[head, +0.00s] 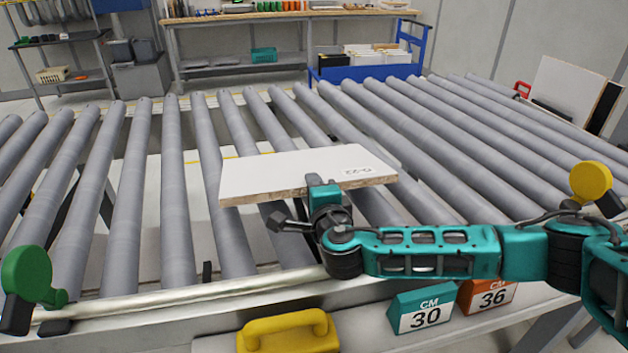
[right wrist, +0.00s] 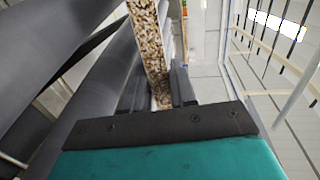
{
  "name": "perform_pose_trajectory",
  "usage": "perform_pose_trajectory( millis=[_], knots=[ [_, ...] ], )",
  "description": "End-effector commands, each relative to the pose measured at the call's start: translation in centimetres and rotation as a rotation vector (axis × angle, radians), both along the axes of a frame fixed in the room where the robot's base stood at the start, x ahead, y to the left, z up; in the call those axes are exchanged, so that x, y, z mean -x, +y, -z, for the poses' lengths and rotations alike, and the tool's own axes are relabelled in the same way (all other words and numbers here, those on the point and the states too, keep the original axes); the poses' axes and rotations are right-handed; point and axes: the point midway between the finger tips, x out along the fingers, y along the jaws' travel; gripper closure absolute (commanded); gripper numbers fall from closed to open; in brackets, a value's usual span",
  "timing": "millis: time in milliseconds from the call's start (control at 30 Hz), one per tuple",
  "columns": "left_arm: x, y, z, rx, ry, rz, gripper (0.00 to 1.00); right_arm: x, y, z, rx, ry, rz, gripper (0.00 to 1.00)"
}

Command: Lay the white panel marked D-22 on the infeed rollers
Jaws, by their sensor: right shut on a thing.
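The white panel (head: 285,170) is over the infeed rollers (head: 232,220), lying roughly flat, with its near edge showing raw chipboard. A label reading like D-22 shows at its right end, turned away from me. My right gripper (head: 322,186) is shut on the middle of the panel's near edge. In the right wrist view, the chipboard edge of the panel (right wrist: 150,45) sits between the fingers of the right gripper (right wrist: 158,88). I cannot tell whether the panel's underside touches the rollers. My left gripper is not in view.
A green knob (head: 27,273) and a yellow knob (head: 591,181) stand at the near corners. A yellow handle (head: 288,330) and blocks marked 30 (head: 424,308) and 36 (head: 488,297) are in front. Rollers left of the panel are clear. A workbench (head: 290,15) stands behind.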

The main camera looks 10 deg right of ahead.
Motion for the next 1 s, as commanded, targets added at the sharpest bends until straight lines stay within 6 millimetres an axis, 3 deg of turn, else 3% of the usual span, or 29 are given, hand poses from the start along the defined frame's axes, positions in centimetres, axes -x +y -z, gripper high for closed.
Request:
perform_pose_trajectory(
  millis=[500, 967, 1000],
  knots=[
    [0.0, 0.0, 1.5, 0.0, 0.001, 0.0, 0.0, -0.1, 0.1, 3.2, -0.003, -0.009, -0.001, 1.0],
    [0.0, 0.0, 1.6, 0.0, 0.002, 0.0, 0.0, 0.0, 0.1, 3.8, -0.003, -0.003, -0.001, 1.0],
    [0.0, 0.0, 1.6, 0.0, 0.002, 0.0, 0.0, 0.0, 0.1, 3.8, -0.003, -0.003, -0.001, 0.7]
  ],
)
